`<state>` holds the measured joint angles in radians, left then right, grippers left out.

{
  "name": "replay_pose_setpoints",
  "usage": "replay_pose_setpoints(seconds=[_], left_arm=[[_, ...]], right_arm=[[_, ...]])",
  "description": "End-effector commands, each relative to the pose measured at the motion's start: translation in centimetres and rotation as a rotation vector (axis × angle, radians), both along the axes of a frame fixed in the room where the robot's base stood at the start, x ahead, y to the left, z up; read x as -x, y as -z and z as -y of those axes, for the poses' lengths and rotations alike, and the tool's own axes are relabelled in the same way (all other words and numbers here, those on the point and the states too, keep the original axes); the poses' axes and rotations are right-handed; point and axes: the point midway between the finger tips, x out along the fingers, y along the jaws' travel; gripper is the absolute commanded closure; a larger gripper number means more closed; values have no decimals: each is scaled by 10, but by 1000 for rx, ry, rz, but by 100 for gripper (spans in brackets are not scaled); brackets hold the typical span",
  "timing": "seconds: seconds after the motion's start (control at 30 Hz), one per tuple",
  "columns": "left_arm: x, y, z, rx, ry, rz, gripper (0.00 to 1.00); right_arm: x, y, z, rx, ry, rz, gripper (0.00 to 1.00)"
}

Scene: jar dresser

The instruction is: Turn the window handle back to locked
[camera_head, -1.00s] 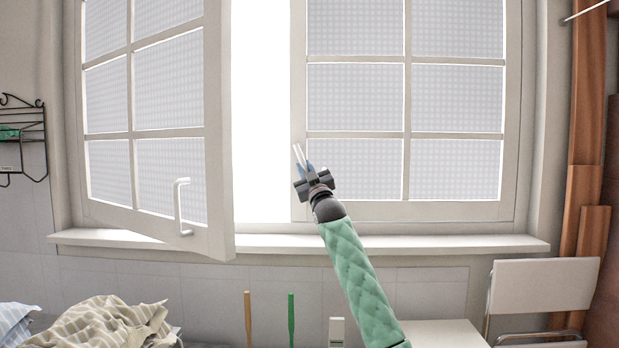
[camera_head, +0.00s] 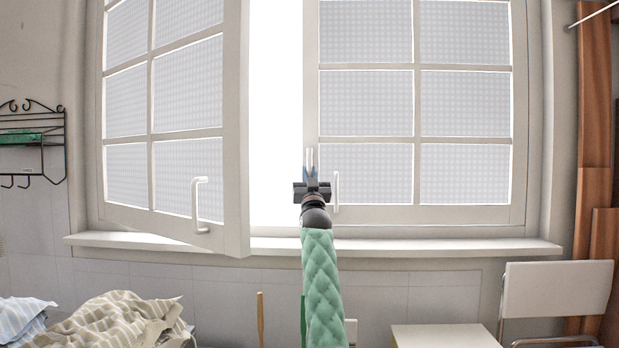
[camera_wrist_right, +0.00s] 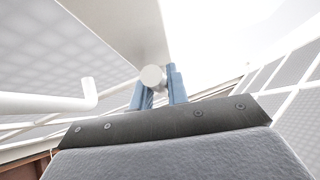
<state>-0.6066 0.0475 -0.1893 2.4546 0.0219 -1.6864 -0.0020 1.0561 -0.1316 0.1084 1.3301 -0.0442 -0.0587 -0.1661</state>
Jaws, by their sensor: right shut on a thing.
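The window has a left sash (camera_head: 231,130) swung open and a right sash (camera_head: 415,211). A white bar handle (camera_head: 196,205) is on the open sash. Another white upright bar handle (camera_head: 336,192) shows just right of my right gripper (camera_head: 311,160), by the right sash's left edge. In the right wrist view, the blue fingers of my right gripper (camera_wrist_right: 159,90) close around a white round-ended piece (camera_wrist_right: 152,77), which looks like a window handle seen end-on. A separate white bar handle (camera_wrist_right: 45,102) is left of them, apart from the fingers. My left gripper is out of view.
A white sill (camera_head: 400,246) runs below the window. A white chair (camera_head: 556,290) and a pale tabletop (camera_head: 444,337) stand lower right. Rumpled bedding (camera_head: 110,320) lies lower left. A black wire rack (camera_head: 32,140) hangs on the left wall. Wooden boards (camera_head: 592,180) stand at the right.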

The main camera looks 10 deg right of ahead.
Motion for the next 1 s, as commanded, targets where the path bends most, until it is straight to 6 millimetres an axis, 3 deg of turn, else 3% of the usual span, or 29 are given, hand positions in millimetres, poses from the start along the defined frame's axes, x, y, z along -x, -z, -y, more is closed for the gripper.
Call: replay_pose_setpoints(seconds=[0.47,0.5,0.6,1.0], left_arm=[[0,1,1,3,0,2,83],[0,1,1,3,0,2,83],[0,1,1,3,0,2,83],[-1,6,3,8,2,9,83]], right_arm=[[0,-2,-1,-9,-2,4,100],[0,-2,-1,-9,-2,4,78],[0,-2,-1,-9,-2,4,62],[7,8,-1,-8,-1,3,62]])
